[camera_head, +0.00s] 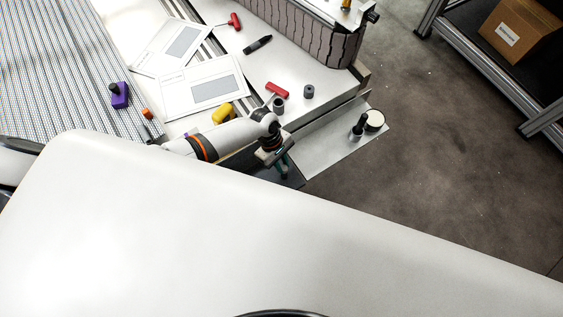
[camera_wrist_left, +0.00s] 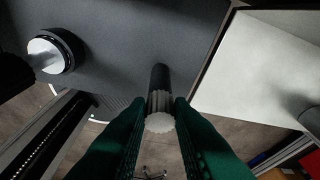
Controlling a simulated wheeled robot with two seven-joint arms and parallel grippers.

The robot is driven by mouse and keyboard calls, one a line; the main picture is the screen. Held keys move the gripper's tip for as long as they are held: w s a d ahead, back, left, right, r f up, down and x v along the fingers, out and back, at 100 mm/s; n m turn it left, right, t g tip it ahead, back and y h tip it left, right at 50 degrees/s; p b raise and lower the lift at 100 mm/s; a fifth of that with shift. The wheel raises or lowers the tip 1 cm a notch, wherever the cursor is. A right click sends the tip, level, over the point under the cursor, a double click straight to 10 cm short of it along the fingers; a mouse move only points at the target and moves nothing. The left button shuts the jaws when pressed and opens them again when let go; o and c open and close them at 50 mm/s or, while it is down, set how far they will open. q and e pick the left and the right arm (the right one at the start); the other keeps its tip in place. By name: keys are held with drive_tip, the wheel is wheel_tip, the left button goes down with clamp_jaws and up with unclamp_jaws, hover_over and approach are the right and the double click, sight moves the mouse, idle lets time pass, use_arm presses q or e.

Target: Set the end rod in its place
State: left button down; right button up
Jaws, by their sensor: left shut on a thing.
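My left gripper (camera_head: 282,164) is over the dark panel near the corner of the white work surface, at the middle of the head view. In the left wrist view its green fingers (camera_wrist_left: 159,106) are shut on a rod (camera_wrist_left: 160,122) with a pale, ribbed end facing the camera. A dark shaft (camera_wrist_left: 159,78) shows beyond that end; I cannot tell whether it is the same piece. The rod is mostly hidden by my gripper in the head view, and its seat cannot be made out. My right gripper is not in view.
A black-and-white round part (camera_head: 374,120) and a dark upright cylinder (camera_head: 357,131) stand on the pale plate (camera_head: 325,150). Red-handled tools, a marker (camera_head: 257,44), a grey cylinder (camera_head: 308,91) and a yellow piece (camera_head: 223,113) lie on the white surface. Open floor lies right.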

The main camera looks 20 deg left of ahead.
use_arm(q)
drive_tip(key=c, duration=1.2)
unclamp_jaws()
drive_tip(key=p+v, duration=0.1)
drive_tip(key=v, duration=1.1)
